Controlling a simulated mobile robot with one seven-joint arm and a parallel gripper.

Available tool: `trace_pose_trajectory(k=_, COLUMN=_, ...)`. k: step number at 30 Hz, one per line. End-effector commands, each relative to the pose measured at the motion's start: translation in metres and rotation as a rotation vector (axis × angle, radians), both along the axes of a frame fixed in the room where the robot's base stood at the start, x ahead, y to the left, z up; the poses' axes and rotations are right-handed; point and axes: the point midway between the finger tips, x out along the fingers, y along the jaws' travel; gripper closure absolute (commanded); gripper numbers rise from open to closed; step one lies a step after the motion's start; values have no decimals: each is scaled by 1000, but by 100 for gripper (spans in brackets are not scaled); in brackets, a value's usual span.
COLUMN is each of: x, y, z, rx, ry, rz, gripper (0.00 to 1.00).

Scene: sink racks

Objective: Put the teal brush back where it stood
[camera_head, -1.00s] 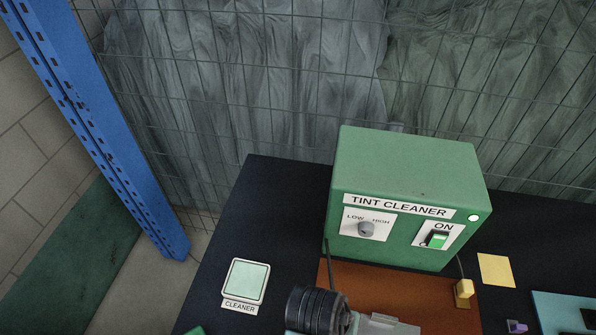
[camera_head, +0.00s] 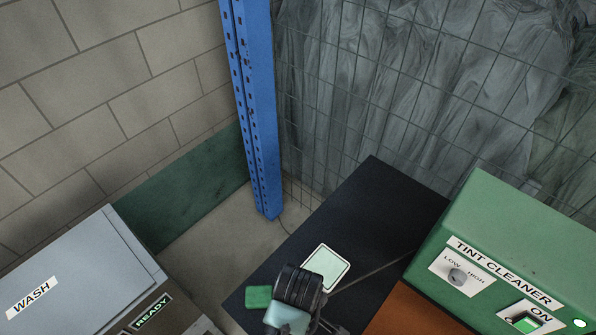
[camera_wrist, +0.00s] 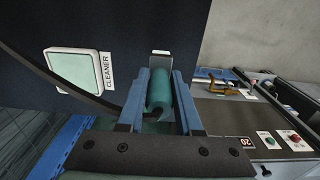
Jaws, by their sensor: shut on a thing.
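In the wrist view the teal brush (camera_wrist: 159,92) shows as a teal cylinder between the two blue fingers of my gripper (camera_wrist: 158,88). The gripper is shut on it. A dark cord (camera_wrist: 62,72) curves in from the left towards the held brush. In the head view the black wrist part of my arm is at the bottom centre, and I cannot make out the fingertips or the brush there. I cannot tell which spot the brush stood in.
The pale green CLEANER pad (camera_head: 328,268) lies on the dark bench top (camera_head: 372,205), beside my arm. A green block (camera_head: 258,297) is left of my arm. The green TINT CLEANER box (camera_head: 500,235) stands at right, the grey WASH unit (camera_head: 85,270) at left. A blue post (camera_head: 252,110) rises behind.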

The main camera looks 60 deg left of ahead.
Motion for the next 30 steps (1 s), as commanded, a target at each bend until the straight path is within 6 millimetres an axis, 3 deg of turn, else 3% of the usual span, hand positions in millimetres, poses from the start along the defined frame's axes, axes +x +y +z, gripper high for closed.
trace_pose_trajectory(k=13, x=1, y=-1, z=-52, rx=-1, ry=0, rz=-4, gripper=100)
trace_pose_trajectory(k=26, x=1, y=-1, z=-60, rx=0, ry=-2, rz=-4, gripper=100)
trace_pose_trajectory(k=27, x=1, y=-1, z=-60, rx=0, ry=-2, rz=-4, gripper=63)
trace_pose_trajectory(k=30, x=1, y=-1, z=-59, rx=0, ry=-2, rz=-4, gripper=45)
